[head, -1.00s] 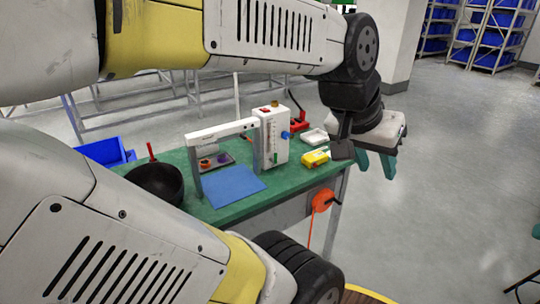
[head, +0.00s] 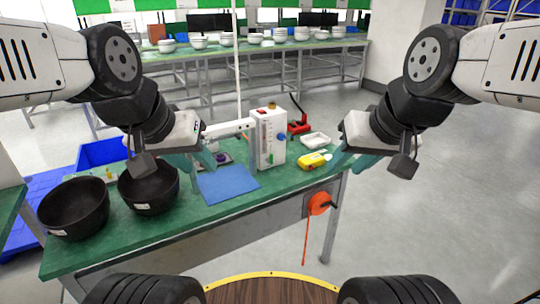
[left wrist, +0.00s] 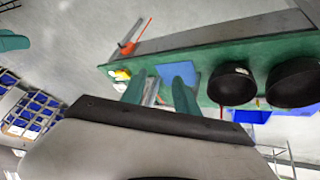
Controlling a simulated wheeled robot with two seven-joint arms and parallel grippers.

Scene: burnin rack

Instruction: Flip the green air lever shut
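My right gripper (head: 350,162) is open and empty, right of the unit near the bench's right end.
A blue mat (head: 227,184) lies before the unit. Two black bowls (head: 73,208) stand at left. A yellow device (head: 312,161) and a white tray (head: 315,140) lie right of the unit. An orange reel (head: 319,203) hangs on the bench's front edge.

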